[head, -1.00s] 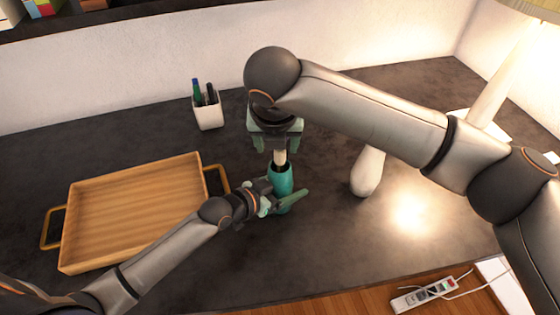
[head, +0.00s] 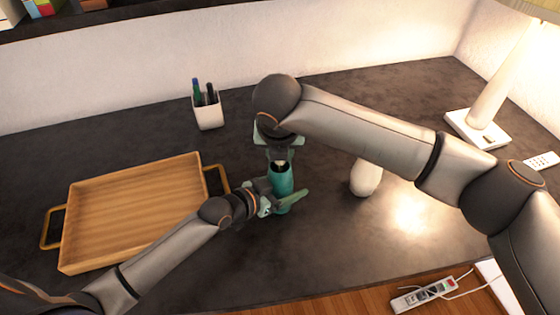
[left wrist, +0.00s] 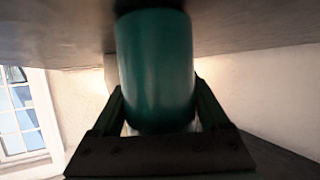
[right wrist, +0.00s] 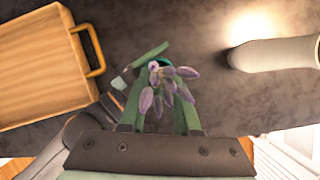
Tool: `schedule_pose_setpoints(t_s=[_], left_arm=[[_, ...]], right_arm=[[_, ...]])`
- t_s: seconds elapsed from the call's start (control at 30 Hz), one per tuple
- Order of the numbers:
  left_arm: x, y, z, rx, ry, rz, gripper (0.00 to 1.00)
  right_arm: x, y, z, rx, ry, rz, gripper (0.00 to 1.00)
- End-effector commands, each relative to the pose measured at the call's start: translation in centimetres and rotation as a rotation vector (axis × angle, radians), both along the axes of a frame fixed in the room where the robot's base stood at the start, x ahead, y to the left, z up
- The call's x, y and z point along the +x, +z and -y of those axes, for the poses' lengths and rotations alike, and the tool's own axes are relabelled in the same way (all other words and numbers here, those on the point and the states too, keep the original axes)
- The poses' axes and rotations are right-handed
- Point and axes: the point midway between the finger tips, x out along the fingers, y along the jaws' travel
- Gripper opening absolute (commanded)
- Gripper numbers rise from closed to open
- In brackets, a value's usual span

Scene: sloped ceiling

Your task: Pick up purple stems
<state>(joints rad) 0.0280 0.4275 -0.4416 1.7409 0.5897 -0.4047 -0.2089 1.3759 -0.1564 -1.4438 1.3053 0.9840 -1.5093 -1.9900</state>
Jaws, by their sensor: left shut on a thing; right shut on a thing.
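The purple stems (right wrist: 160,90) show in the right wrist view as a small bunch of purple flower heads between the fingers of my right gripper (head: 280,148). This gripper is shut on them and points down at the mouth of a teal vase (head: 283,182). In the head view the gripper mostly hides the stems. My left gripper (head: 265,197) is shut around the side of the upright teal vase, which also fills the middle of the left wrist view (left wrist: 155,70). How far the stems reach into the vase is hidden.
A wooden tray (head: 75,255) with handles lies at the left. A pen cup (head: 208,115) stands behind. A white vase (head: 366,178) stands to the right, under my right arm. A lamp (head: 490,95) and a remote (head: 543,160) are at the far right. The front middle of the dark desk is clear.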

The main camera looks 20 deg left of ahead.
Motion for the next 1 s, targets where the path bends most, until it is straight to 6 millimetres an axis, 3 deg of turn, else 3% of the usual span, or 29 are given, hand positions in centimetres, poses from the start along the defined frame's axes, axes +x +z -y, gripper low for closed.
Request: schedule_pose_setpoints(t_s=[0.2, 0.67, 0.83, 1.0], left_arm=[[0.0, 0.0, 0.0, 0.0, 0.0, 0.0, 0.07], [0.0, 0.0, 0.0, 0.001, 0.0, -0.001, 0.07], [0.0, 0.0, 0.0, 0.001, 0.0, -0.001, 0.07], [0.0, 0.0, 0.0, 0.001, 0.0, -0.001, 0.07]], right_arm=[[0.0, 0.0, 0.0, 0.0, 0.0, 0.001, 0.0], [0.0, 0.1, 0.0, 0.0, 0.0, 0.001, 0.0], [0.1, 2.0, -0.1, 0.003, 0.0, 0.003, 0.0], [0.0, 5.6, -0.1, 0.003, 0.001, 0.004, 0.0]])
